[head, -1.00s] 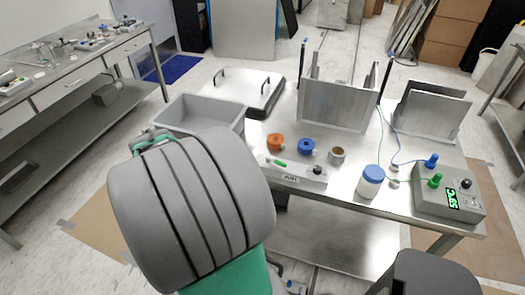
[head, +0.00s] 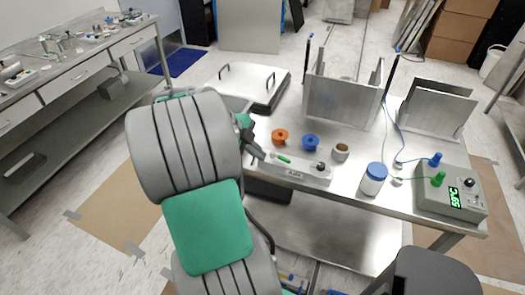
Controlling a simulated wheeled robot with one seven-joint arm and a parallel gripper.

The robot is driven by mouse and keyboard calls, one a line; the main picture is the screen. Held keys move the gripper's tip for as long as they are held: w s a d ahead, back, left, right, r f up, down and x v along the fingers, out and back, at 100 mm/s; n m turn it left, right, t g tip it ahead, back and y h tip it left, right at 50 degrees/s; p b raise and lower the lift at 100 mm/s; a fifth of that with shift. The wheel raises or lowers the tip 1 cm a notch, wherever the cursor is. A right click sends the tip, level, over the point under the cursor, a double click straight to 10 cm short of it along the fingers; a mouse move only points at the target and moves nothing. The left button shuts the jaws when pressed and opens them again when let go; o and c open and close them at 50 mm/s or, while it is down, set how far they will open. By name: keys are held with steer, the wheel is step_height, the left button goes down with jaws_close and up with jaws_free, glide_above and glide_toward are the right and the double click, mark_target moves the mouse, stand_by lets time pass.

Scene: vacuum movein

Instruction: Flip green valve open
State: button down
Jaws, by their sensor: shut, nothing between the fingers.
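The green valve handle (head: 284,159) lies on the left part of a light grey block (head: 298,170) at the front edge of the steel table. It looks small and lies nearly flat, slanting slightly down to the right. My gripper (head: 259,154) is shut and empty, a little left of the green handle, near the block's left end. I cannot tell whether its fingertips touch the block. My arm hides much of the gripper's rear and the table's left corner.
Behind the block stand an orange part (head: 280,137), a blue part (head: 311,143) and a brown-topped cup (head: 341,152). A blue-lidded jar (head: 373,179) and a control box (head: 451,194) with cables are to the right.

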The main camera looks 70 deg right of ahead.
mark_target(280, 158)
steer(key=s+d+f+p, duration=0.1)
steer(key=d+f, duration=0.1)
steer(key=s+d+f, duration=0.1)
steer(key=f, duration=0.1)
steer(key=s+d+f+p, duration=0.1)
steer(key=d+f, duration=0.1)
steer(key=shift+s+d+f+p, duration=0.25)
steer(key=shift+s+d+p, duration=0.05)
steer(key=shift+d+f, duration=0.2)
steer(key=shift+d, duration=0.3)
